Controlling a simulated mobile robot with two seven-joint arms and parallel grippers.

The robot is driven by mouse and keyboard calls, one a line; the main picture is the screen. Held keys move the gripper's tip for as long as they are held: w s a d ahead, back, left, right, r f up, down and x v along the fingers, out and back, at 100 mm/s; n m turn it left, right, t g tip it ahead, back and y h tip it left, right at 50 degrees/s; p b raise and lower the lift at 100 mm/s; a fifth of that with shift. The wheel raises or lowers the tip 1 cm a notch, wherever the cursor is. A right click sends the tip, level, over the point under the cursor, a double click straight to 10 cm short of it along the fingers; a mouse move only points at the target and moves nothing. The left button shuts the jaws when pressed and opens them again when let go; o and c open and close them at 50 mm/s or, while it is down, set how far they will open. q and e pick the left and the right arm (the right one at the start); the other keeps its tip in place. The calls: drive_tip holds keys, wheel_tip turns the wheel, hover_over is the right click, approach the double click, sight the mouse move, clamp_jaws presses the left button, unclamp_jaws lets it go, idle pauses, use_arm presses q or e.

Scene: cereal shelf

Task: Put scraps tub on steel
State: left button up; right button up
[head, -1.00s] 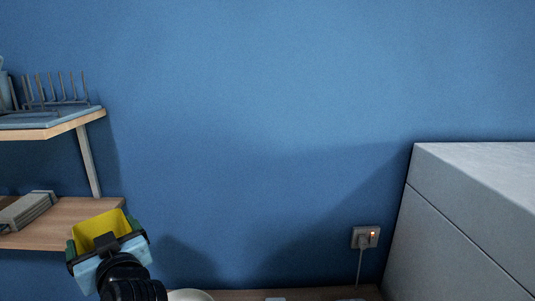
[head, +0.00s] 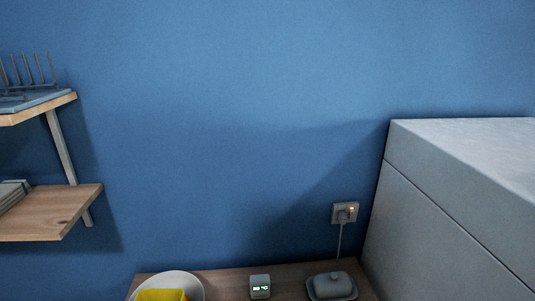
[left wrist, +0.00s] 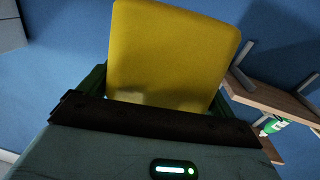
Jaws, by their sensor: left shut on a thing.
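A yellow tub (left wrist: 172,50) fills the upper middle of the left wrist view. My left gripper (left wrist: 160,88) is shut on it, with a dark green finger at each side. In the head view the tub's yellow top (head: 162,296) shows at the bottom edge, in front of a pale round plate or bowl (head: 187,281); the rest is cut off. A large grey block with a flat top (head: 460,140) stands at the right; I cannot tell whether it is the steel. My right gripper is not in view.
A wooden counter (head: 225,285) along the blue wall holds a small clock (head: 260,286) and a grey lidded dish (head: 332,286). A plugged cord hangs from a socket (head: 345,212). Wooden shelves (head: 55,213) with a rack stand at the left. The block's visible top is clear.

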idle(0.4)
use_arm(q)
drive_tip(key=shift+d+r, duration=0.1)
drive_tip(key=shift+d, duration=0.1)
drive_tip(key=w+d+r+m+g+h, duration=0.4)
drive_tip(key=d+r+m+h, duration=0.4)
drive_tip(key=d+h, duration=0.3)
drive_tip(key=shift+d+r+h, duration=0.3)
drive_tip(key=shift+d+r, duration=0.55)
drive_tip(key=shift+d, duration=0.85)
